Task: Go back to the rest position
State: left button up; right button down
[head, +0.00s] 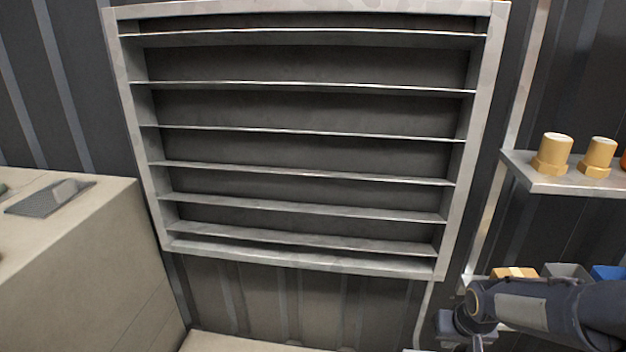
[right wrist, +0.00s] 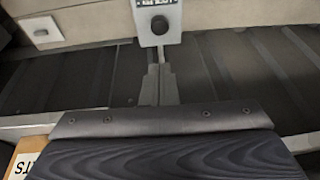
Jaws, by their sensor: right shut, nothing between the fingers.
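My right arm comes in from the lower right of the head view, and its gripper (head: 465,335) hangs at the bottom edge, partly cut off. In the right wrist view the right gripper's narrow grey fingers (right wrist: 158,88) are together with nothing between them. Beyond them is a light grey box with a dark round button (right wrist: 158,25) and a partly cut-off label. My left gripper is not in view.
A beige cabinet (head: 80,245) stands at left. A shelf (head: 560,185) at right holds yellow fittings (head: 553,153). Orange, grey and blue bins (head: 608,272) sit below it, close to my right arm.

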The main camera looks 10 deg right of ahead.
jog(key=s+a+r+n+t+y, duration=0.1)
jog(key=s+a+r+y, duration=0.1)
jog(key=s+a+r, duration=0.45)
jog(key=s+a+r+n+t+y, duration=0.15)
jog(key=s+a+r, duration=0.25)
jog(key=s+a, duration=0.55)
notch_tip(320, 180, up, 30)
jog(key=p, duration=3)
jog(key=shift+s+d+m+y, duration=0.25)
jog(key=shift+s+m+y, duration=0.1)
jog(key=shift+s, duration=0.1)
jog(key=shift+r+g, duration=0.1)
jog(key=shift+g, duration=0.15)
